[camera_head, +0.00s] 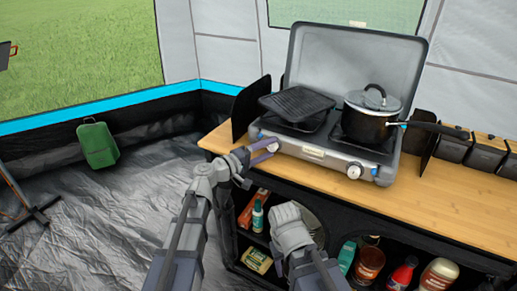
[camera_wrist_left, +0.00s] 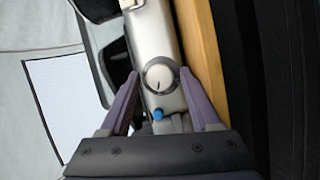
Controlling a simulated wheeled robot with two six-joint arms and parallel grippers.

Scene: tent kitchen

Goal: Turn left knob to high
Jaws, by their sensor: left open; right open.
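A grey camping stove (camera_head: 312,152) with its lid raised stands on the wooden counter. My left gripper (camera_head: 263,152) is open at the stove's front left, around the left knob (camera_head: 272,147), which it partly covers. In the left wrist view the round, pale left knob (camera_wrist_left: 159,77) lies beyond and between the spread purple fingers (camera_wrist_left: 157,78), with a blue button (camera_wrist_left: 158,114) close by. I cannot tell whether the fingers touch it. The right knob (camera_head: 354,171) is on the stove's front right. My right gripper (camera_head: 289,215) is open, low before the shelf, its fingers hardly visible.
A black griddle (camera_head: 296,103) covers the left burner, and a lidded pot (camera_head: 368,122) stands on the right one, its handle pointing right. The wooden counter (camera_head: 440,194) is clear in front of the stove. Bottles (camera_head: 370,264) fill the shelf below.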

